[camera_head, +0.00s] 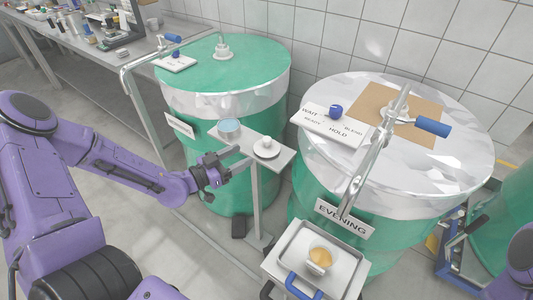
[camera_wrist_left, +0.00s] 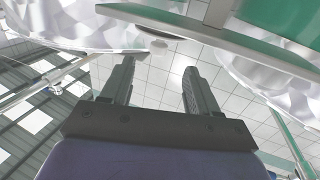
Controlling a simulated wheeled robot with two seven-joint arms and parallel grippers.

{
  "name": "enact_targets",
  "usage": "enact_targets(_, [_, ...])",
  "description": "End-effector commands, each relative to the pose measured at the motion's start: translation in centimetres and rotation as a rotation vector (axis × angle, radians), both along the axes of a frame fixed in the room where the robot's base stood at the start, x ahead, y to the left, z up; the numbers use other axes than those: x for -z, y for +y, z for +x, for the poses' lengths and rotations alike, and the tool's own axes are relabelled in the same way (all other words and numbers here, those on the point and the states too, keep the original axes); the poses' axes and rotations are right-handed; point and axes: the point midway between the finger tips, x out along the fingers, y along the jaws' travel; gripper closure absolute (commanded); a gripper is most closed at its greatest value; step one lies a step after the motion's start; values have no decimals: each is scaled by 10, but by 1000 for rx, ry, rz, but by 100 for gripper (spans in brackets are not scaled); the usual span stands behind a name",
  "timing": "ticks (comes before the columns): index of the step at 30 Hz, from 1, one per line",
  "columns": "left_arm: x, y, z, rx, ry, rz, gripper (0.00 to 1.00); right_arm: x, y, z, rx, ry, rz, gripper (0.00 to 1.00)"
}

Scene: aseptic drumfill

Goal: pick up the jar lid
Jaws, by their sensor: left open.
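The jar lid (camera_head: 266,148), a small white disc with a round knob on top, lies on the narrow shelf (camera_head: 284,158) of a metal stand. A light blue jar (camera_head: 230,127) stands beside it, to the left on the same shelf. My left gripper (camera_head: 238,164) is open and empty, in front of the shelf, left of the lid and apart from it. In the left wrist view the two fingers (camera_wrist_left: 157,85) are spread with nothing between them. A pale round shape beyond them there may be the lid. My right gripper is not seen.
A green drum (camera_head: 216,100) stands behind the shelf. Another drum (camera_head: 450,175), labelled EVENING, stands to the right with a metal pipe and a blue handle. A tray (camera_head: 346,267) with a yellowish-topped item sits low in front. A cluttered bench (camera_head: 85,65) runs at the back left.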

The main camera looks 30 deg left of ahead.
Motion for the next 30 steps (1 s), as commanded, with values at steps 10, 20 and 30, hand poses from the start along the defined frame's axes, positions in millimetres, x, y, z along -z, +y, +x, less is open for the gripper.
enact_targets(10, [-1, -21, 44, 14, -24, 11, 40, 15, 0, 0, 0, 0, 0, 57])
enact_targets(20, [-6, -42, 90, 15, -22, 13, 40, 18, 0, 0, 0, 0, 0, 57])
enact_targets(30, [-8, -44, 96, 13, -23, 9, 59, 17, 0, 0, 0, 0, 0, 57])
